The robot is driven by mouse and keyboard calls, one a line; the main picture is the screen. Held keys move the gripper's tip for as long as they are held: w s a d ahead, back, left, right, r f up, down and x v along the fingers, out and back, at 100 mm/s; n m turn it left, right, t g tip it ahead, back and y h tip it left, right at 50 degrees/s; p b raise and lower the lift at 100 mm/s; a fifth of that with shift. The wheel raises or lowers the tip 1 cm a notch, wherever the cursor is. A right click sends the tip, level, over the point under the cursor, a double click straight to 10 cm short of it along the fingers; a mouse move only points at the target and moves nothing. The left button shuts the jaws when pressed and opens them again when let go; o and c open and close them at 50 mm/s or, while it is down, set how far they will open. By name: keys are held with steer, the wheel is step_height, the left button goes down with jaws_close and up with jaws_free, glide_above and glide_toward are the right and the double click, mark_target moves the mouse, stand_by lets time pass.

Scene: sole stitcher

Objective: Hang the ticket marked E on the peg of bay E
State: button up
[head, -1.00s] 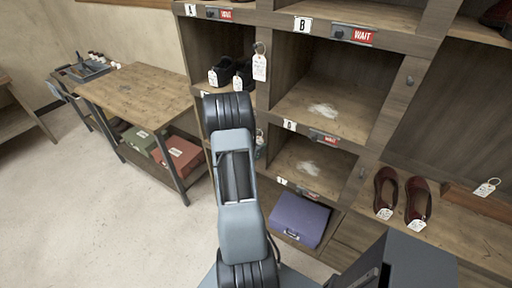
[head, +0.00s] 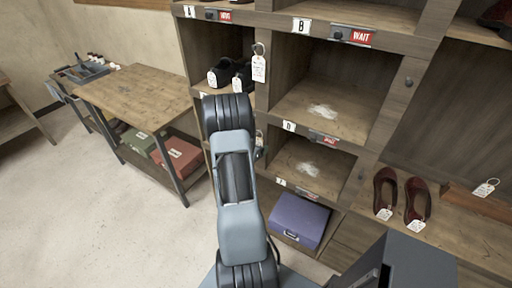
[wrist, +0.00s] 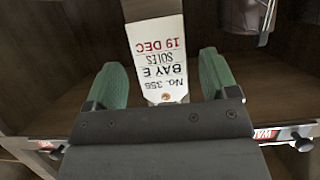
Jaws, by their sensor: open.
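A white ticket (wrist: 160,58) shows in the wrist view, upside down, reading No. 358, BAY E, SOLES, 19 DEC. Its eyelet end is toward my gripper's body. My gripper (wrist: 162,78) is open, with one green finger on each side of the ticket and a gap to both. I cannot tell what holds the ticket up. In the head view my arm hides my gripper and most of the lower left bays, including any E label. The peg of bay E cannot be made out.
Another ticket (head: 259,68) hangs by a ring on the post beside the black shoes (head: 228,74). A purple case (head: 299,220) stands in a low bay. Red shoes (head: 417,199) and a ringed ticket (head: 487,188) are at right. A wooden table (head: 135,92) stands left.

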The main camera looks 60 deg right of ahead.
steer(key=b+v, duration=0.1)
steer(key=v, duration=1.3)
steer(key=shift+f, duration=0.15)
